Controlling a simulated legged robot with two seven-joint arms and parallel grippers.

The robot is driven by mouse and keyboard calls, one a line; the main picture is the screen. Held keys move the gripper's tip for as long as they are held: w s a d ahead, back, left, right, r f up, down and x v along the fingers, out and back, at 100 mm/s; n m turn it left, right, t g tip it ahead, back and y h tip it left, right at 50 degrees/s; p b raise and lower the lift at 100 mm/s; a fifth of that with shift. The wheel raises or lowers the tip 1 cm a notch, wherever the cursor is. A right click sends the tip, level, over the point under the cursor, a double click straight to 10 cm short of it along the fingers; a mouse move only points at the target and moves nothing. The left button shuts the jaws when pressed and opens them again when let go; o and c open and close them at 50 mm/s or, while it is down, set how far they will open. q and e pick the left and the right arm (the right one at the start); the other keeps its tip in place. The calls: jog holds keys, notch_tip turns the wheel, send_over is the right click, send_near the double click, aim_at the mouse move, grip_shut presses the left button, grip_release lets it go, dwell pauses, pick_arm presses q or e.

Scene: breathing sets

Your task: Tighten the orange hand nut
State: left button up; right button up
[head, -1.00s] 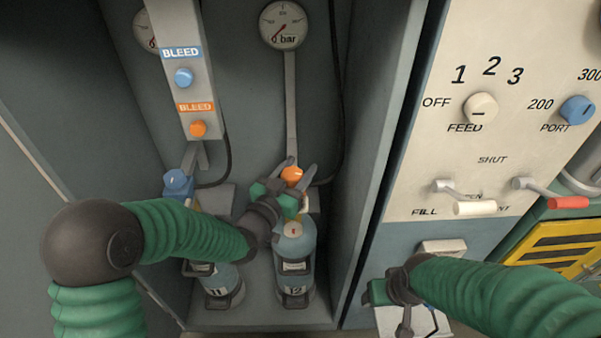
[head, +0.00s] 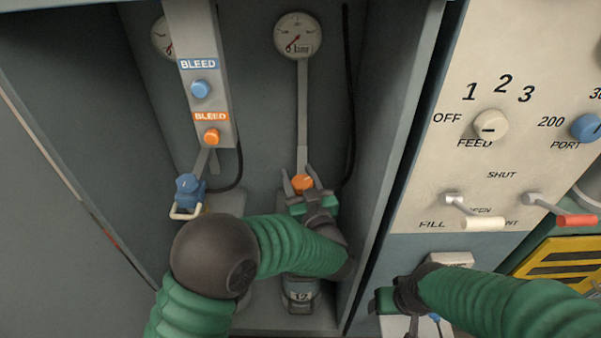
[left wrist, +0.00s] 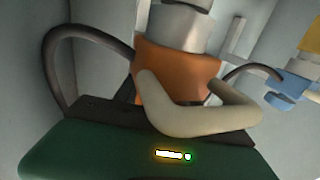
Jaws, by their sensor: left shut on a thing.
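The orange hand nut (head: 302,183) sits at the foot of the grey pipe under the right gauge, above cylinder 12 (head: 301,295). My left gripper (head: 299,178) has its fingers on both sides of the nut and is shut on it. My left wrist hides most of the cylinder below. In the left wrist view the orange nut (left wrist: 178,68) stands close up, with a cream bent handle (left wrist: 195,115) in front of it. My right gripper (head: 388,300) is low at the right, partly hidden by its arm; its jaws cannot be made out.
A blue nut (head: 187,184) with a cream handle is to the left. Blue (head: 200,89) and orange (head: 211,136) bleed knobs are on a grey strip above. The cabinet side wall (head: 395,130) stands close right of my left arm. The control panel (head: 440,185) has levers.

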pick_arm(q)
jog(key=shift+r+n+g+y, duration=0.2)
jog(key=shift+n+g+y, duration=0.1)
jog(key=shift+n+y, duration=0.25)
jog(key=shift+a, duration=0.1)
jog(key=o, duration=1.4)
jog(key=shift+w, duration=0.1)
jog(key=shift+c, duration=0.2)
jog(key=shift+f, duration=0.1)
